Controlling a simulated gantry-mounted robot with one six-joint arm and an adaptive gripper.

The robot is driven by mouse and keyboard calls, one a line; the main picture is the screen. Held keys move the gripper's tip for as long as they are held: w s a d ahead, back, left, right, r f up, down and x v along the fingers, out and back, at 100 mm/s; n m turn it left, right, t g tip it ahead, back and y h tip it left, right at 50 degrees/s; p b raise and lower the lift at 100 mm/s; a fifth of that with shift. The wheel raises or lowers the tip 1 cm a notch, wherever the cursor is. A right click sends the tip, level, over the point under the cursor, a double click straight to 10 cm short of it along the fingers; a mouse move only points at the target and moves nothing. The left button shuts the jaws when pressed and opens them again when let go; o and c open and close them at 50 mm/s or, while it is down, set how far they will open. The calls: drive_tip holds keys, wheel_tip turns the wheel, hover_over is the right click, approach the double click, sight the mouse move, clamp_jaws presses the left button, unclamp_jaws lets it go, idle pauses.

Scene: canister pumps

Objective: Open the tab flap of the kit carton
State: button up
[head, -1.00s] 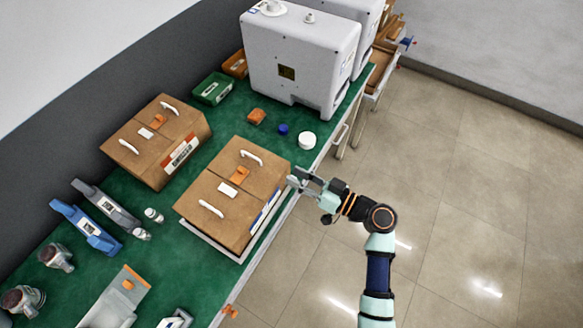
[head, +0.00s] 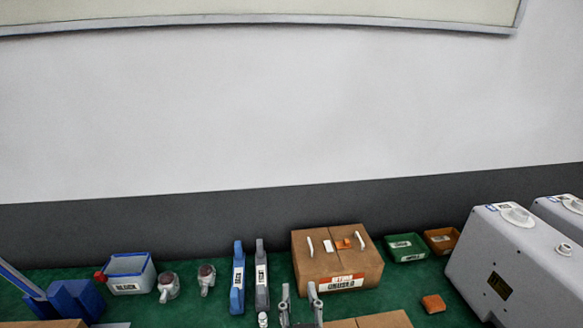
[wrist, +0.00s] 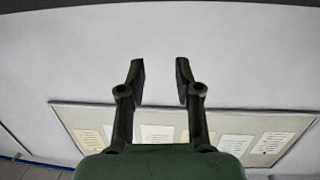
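My gripper (head: 301,300) is at the bottom of the head view, fingers up, left of the nearer carton's visible strip. In the wrist view my gripper (wrist: 160,78) is open and empty, facing a wall.
A green bin (head: 405,248) and an orange bin (head: 440,240) stand right of the back carton. A large white pump housing (head: 510,270) fills the right. Blue and grey upright tools (head: 238,280) stand left. A notice board (wrist: 235,122) shows in the wrist view.

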drive_tip(key=s+a+r+t, duration=0.1)
drive_tip(key=a+r, duration=0.2)
drive_tip(key=r, duration=0.1)
drive_tip(key=s+f+g, duration=0.5)
drive_tip(key=s+f, duration=0.5)
drive_tip(key=f, duration=0.2)
wheel_tip(320, 180, up, 33)
drive_tip(key=d+p, duration=0.1)
drive_tip(key=p, duration=3.2)
drive_tip(key=shift+w+r+m+h, duration=0.15)
drive_tip(key=shift+w+m+h, duration=0.1)
drive_tip(key=shift+m+h, duration=0.05)
